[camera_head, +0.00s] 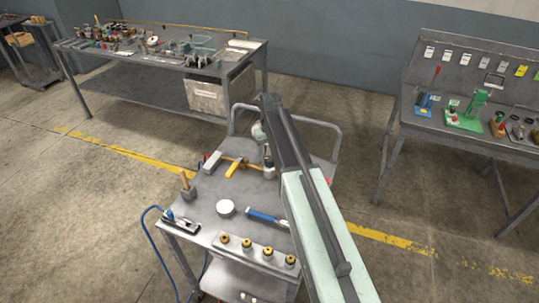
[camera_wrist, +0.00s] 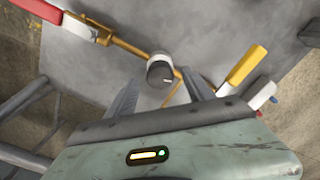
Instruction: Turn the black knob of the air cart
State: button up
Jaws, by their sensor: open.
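The black knob (camera_wrist: 161,73) shows in the wrist view as a short dark cylinder with a pale mark on its face and a light collar behind it. It sits on a brass pipe (camera_wrist: 128,46). My gripper (camera_wrist: 160,84) is open, with one finger at the left and one at the right of the knob, seemingly apart from it. Whether the fingertips reach the knob's depth is unclear. In the head view the air cart (camera_head: 240,191) stands in the middle, and my arm hides much of its right side, including most of the knob area.
A yellow handle (camera_wrist: 247,65) lies right of the knob and a red handle (camera_wrist: 66,19) at the left. The cart top also holds a white round tin (camera_head: 226,207), a blue tool (camera_head: 266,217) and several yellow-black fittings. Workbenches stand behind and at the right.

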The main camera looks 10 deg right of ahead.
aim_at(269, 159)
notch_tip(269, 159, up, 6)
jog(key=p, duration=0.5)
jog(key=shift+r, duration=0.1)
jog(key=s+m, duration=0.1)
jog(key=s, duration=2.2)
jog(key=shift+a+f+m, duration=0.2)
jog(key=shift+f+m, duration=0.05)
jog(key=shift+m, duration=0.15)
dwell(2.7)
